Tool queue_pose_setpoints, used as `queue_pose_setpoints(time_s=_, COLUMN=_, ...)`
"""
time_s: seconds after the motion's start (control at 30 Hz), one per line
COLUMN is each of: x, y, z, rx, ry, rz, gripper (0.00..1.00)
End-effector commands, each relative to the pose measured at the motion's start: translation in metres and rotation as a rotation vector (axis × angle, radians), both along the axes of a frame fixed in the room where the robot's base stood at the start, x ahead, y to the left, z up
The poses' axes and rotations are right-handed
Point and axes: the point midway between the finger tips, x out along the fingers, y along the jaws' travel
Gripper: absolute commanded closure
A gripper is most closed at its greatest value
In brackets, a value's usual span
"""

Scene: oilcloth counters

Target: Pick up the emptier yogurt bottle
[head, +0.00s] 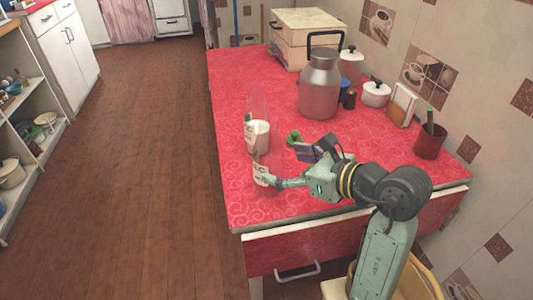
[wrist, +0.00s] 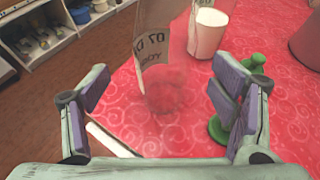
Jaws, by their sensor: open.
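The nearer yogurt bottle, clear with a lettered label, stands upright near the counter's left edge; its label shows in the head view (head: 260,174). In the wrist view this bottle (wrist: 165,85) looks almost empty, with red cloth showing through its base. The other yogurt bottle (head: 258,136) stands behind it, with white yogurt in its lower part; it also shows in the wrist view (wrist: 208,35). My gripper (wrist: 160,95) is open and empty, its fingers to either side of the nearer bottle's line, with the bottle just ahead. It also shows in the head view (head: 288,166).
A green object (wrist: 246,92) stands close to my right finger. A large metal can (head: 320,85), a lidded white pot (head: 375,95), a red cup (head: 430,142) and a bread box (head: 288,45) stand farther back and right. The counter (head: 232,100) is clear at far left.

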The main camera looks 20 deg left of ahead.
Motion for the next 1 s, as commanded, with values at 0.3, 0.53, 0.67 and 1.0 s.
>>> queue_pose_setpoints(time_s=0.3, x=0.012, y=0.025, z=-0.011, rx=0.003, ry=0.003, rz=0.003, gripper=0.21)
queue_pose_setpoints(time_s=0.53, x=0.025, y=0.051, z=-0.025, rx=0.002, ry=0.001, rz=0.004, gripper=0.21)
queue_pose_setpoints(time_s=0.67, x=0.028, y=0.056, z=-0.029, rx=0.002, ry=-0.001, rz=0.002, gripper=0.21)
queue_pose_setpoints(time_s=1.0, x=0.028, y=0.055, z=-0.029, rx=0.001, ry=-0.002, rz=0.002, gripper=0.32)
